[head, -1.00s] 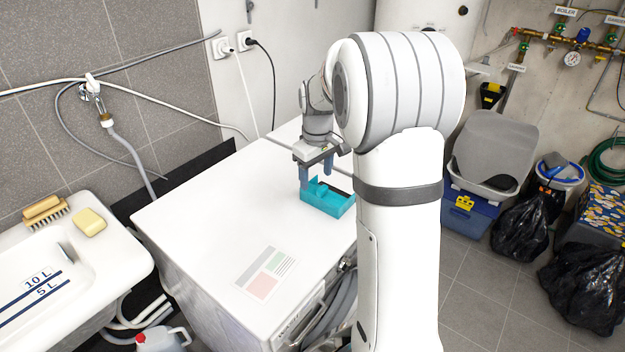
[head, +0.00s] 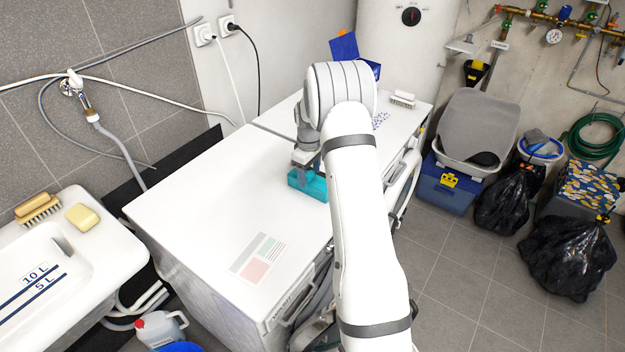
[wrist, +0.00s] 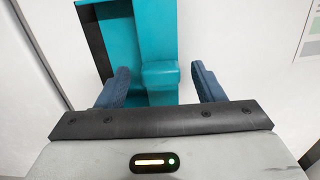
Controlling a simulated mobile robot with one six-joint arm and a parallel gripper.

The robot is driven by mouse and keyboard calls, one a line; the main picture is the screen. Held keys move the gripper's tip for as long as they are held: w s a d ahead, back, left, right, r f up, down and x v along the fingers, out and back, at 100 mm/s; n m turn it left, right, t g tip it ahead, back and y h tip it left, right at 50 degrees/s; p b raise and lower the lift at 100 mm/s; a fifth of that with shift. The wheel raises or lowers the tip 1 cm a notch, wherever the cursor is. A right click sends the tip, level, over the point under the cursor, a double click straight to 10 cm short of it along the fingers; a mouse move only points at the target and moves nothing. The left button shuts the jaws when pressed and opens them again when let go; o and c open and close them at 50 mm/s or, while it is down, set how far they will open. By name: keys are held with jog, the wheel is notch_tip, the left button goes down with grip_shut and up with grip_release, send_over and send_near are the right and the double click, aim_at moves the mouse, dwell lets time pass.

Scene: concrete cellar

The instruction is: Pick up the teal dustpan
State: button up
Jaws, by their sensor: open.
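The teal dustpan (head: 314,187) lies on the white top of the front machine (head: 215,205), near its far right part. In the head view my arm hides some of it. My gripper (head: 304,168) is low over the dustpan, pointing down. In the wrist view the dustpan (wrist: 138,35) has a dark strip along its left edge and a raised teal block (wrist: 160,76). My gripper (wrist: 160,82) is open, with one blue finger on each side of that block. I see no firm hold on it.
A sink (head: 95,245) with brush and soap stands left. Black bags and a blue crate (head: 447,186) stand right.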

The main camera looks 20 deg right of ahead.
jog(key=shift+f, duration=0.75)
jog(key=shift+c, duration=0.3)
jog(key=c, duration=1)
